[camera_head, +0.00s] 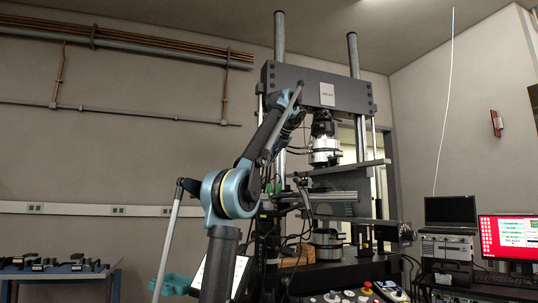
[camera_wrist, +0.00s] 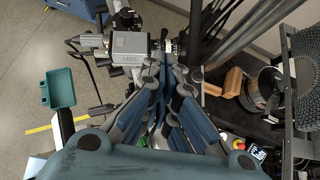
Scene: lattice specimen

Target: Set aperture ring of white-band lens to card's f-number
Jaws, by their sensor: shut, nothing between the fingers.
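My gripper (camera_wrist: 172,62) points away from the wrist camera, its fingers close together and holding nothing. In the wrist view a grey boxy device (camera_wrist: 130,45) with a dark, ringed cylindrical end lies close to my fingertips; I cannot tell whether they touch. It looks like a camera with a lens, but no white band or ring marks can be made out. In the head view my gripper (camera_head: 302,187) is small, in front of the testing machine (camera_head: 318,84). No card with a readable f-number shows.
A teal tray (camera_wrist: 58,88) lies left in the wrist view. Wooden blocks (camera_wrist: 231,80) and a metal cylinder (camera_wrist: 262,88) stand right. In the head view a red monitor (camera_head: 508,237) is at right, a blue bench (camera_head: 62,273) at left. Machine columns and shelves crowd my arm.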

